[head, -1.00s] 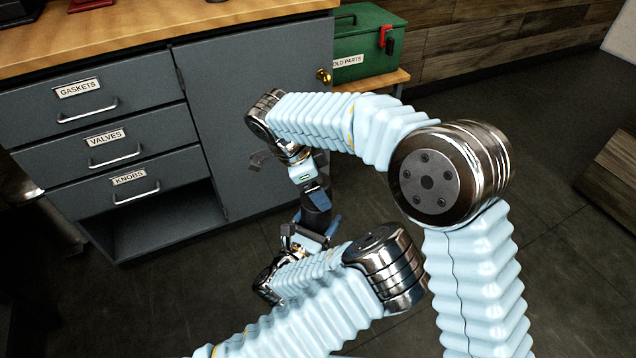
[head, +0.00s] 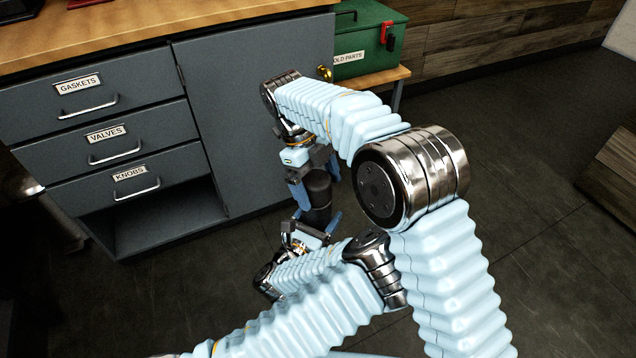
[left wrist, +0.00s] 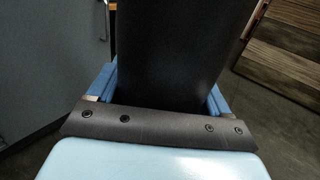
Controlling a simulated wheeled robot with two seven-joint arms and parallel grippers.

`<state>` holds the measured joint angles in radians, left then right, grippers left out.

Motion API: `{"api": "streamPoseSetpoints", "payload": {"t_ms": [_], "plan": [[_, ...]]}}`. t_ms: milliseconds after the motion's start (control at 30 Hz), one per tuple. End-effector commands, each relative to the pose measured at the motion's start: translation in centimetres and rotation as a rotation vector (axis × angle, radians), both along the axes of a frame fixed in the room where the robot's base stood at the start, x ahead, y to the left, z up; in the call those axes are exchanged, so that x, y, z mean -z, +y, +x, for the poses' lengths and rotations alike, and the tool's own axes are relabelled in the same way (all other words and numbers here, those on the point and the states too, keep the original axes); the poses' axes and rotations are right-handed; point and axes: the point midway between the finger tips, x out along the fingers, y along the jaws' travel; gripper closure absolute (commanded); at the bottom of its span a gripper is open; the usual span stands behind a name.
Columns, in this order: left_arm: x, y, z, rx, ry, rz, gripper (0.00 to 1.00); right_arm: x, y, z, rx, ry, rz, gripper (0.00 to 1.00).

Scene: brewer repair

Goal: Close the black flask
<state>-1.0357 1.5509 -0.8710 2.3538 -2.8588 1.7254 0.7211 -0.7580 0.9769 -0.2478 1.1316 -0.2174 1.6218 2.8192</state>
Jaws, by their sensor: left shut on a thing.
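The black flask (head: 318,197) stands roughly upright in the head view, in front of the grey cabinet. My left gripper (head: 318,232) is shut on its lower part. In the left wrist view the flask (left wrist: 170,50) is a broad dark body between the blue fingers of my left gripper (left wrist: 160,92). My right gripper (head: 315,182) is above the flask, pointing down, with its blue fingers spread to either side of the flask's upper end. I cannot tell whether the fingers touch it. The flask's mouth and any lid are not clear under the right gripper.
The grey cabinet (head: 255,110) with labelled drawers stands behind my grippers, under a wooden top (head: 150,35). A green box (head: 365,45) sits on a low wooden shelf at the right of it. The dark floor (head: 520,240) at the right is clear.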

Motion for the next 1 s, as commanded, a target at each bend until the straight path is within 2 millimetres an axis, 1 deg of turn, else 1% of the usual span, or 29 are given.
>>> {"api": "streamPoseSetpoints", "payload": {"t_ms": [267, 500, 600, 867, 900, 933, 1000], "plan": [[-0.1, 0.0, 0.0, 0.0, -0.003, -0.001, 1.0, -0.3, 0.0, 0.0, -0.001, -0.001, 0.001, 0.0], [-0.1, 0.0, 0.0, 0.0, -0.003, -0.001, 1.0, -3.4, 0.0, 0.0, 0.0, -0.002, 0.002, 0.0], [-0.1, 0.0, 0.0, 0.0, -0.003, -0.001, 1.0, -4.2, 0.0, 0.0, -0.002, -0.001, 0.002, 0.0], [-0.1, 0.0, 0.0, 0.0, -0.003, -0.001, 1.0, -4.5, 0.0, 0.0, -0.002, 0.001, 0.0, 0.0], [-0.1, 0.0, 0.0, 0.0, -0.003, -0.001, 1.0, -4.5, 0.0, 0.0, -0.002, 0.001, 0.0, 0.02], [-0.1, 0.0, 0.0, 0.0, -0.003, -0.001, 1.0, -4.5, 0.0, 0.0, -0.003, 0.001, 0.001, 0.06], [-0.1, 0.0, 0.0, 0.0, -0.003, -0.001, 1.0, -4.5, 0.0, 0.0, -0.016, 0.004, 0.005, 0.07]]}}
